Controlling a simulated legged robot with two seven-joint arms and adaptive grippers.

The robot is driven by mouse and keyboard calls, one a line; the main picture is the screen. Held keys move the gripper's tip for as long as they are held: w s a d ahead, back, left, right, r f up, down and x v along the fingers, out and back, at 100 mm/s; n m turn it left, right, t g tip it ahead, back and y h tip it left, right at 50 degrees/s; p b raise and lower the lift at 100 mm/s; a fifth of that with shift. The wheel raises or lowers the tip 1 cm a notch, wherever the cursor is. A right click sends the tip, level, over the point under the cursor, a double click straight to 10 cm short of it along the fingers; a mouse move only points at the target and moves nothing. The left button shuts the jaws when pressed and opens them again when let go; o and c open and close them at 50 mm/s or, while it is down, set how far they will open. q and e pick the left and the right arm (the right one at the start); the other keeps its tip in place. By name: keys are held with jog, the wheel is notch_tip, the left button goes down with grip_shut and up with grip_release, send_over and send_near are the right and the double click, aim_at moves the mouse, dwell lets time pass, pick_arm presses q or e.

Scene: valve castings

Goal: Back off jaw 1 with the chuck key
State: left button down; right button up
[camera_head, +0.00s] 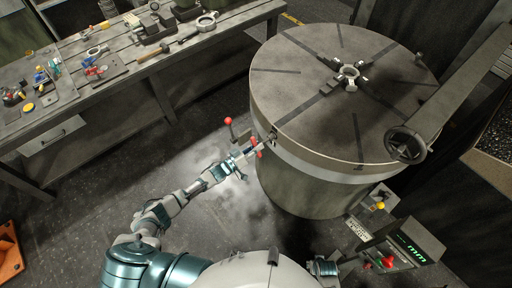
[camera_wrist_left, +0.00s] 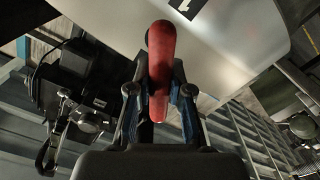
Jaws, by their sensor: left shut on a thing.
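The round chuck table (camera_head: 300,110) has dark slots across its top, and a pale ring casting (camera_head: 348,76) sits at its centre with jaws around it. My left gripper (camera_head: 250,150) is at the near left side of the table, just below its rim. It is shut on the red handle of the chuck key (camera_head: 254,146). In the left wrist view the red handle (camera_wrist_left: 161,65) stands between the two fingers, in front of the pale table side with a "1" mark (camera_wrist_left: 190,6). Whether the key's tip sits in a socket is hidden. My right gripper is not in view.
A red-knobbed lever (camera_head: 228,122) stands just left of my left gripper. A handwheel (camera_head: 407,146) is on the beam at right. A control panel (camera_head: 400,252) with a green display is at lower right. A workbench (camera_head: 130,75) with tools and castings stands at upper left.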

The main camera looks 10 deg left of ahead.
pick_arm(q)
jog(key=shift+w+r+n, duration=0.15)
jog(key=shift+r+n, duration=0.2)
jog(key=shift+n, duration=0.05)
jog(key=shift+a, duration=0.1)
jog(key=shift+s+a+p, duration=0.25)
jog(key=shift+s+p, duration=0.15)
jog(key=shift+s, duration=0.05)
jog(key=v, duration=0.1)
jog(key=p+v, duration=0.1)
jog(key=v, duration=0.1)
jog(key=shift+f, duration=0.25)
jog(key=shift+d, duration=0.15)
